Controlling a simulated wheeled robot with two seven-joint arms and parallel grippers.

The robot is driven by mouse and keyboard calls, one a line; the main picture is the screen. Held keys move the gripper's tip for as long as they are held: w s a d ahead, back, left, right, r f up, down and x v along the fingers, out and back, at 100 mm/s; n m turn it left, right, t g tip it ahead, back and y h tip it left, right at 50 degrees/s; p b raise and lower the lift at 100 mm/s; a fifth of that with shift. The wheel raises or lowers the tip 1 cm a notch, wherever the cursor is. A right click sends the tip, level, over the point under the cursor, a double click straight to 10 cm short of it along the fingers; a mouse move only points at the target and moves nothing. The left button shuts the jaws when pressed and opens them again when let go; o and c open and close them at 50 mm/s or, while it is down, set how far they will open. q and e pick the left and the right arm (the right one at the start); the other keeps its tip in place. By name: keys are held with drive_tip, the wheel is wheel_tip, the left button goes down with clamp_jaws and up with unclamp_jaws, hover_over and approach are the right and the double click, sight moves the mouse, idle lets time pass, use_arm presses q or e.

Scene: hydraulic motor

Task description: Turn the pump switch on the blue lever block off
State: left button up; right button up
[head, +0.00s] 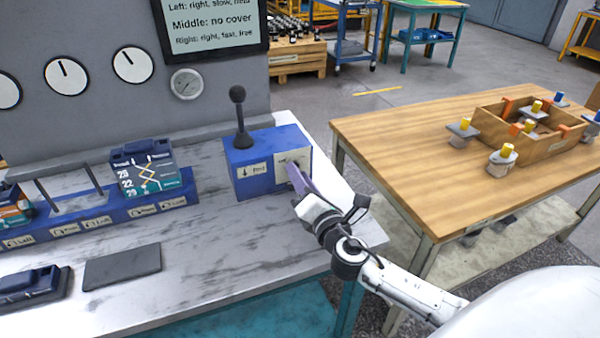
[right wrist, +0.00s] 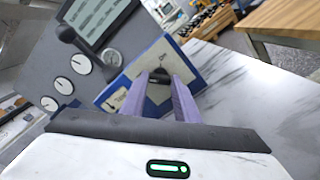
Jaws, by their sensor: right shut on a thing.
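The blue lever block (head: 268,143) stands at the right end of the workbench, with an upright black lever (head: 240,115) on top. Its front carries a pale switch plate (head: 301,156). My right gripper (head: 292,170) reaches this plate from the front right, its purple fingers pointing at it. In the right wrist view the fingers (right wrist: 158,82) stand on either side of the dark pump switch (right wrist: 160,74) and are shut on it. In the head view the fingers mostly hide the switch, so its position cannot be read. My left gripper is not in view.
A blue holder (head: 180,198) with labelled slots and a printed module stands left of the block. A dark flat plate (head: 122,267) lies in front. A wooden table (head: 400,125) with a wooden box (head: 545,147) is at the right. The bench between plate and block is clear.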

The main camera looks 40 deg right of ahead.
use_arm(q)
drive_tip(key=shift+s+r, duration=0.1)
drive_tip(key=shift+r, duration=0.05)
use_arm(e)
drive_tip(key=shift+n, duration=0.6)
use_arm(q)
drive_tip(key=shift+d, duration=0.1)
use_arm(e)
drive_tip(key=o, duration=1)
drive_tip(key=shift+o, duration=0.2)
drive_tip(key=v, duration=0.9)
drive_tip(key=shift+s+f+b, duration=0.1)
drive_tip(key=shift+b, duration=0.3)
drive_tip(key=shift+s+a, duration=0.1)
drive_tip(key=shift+s, duration=0.5)
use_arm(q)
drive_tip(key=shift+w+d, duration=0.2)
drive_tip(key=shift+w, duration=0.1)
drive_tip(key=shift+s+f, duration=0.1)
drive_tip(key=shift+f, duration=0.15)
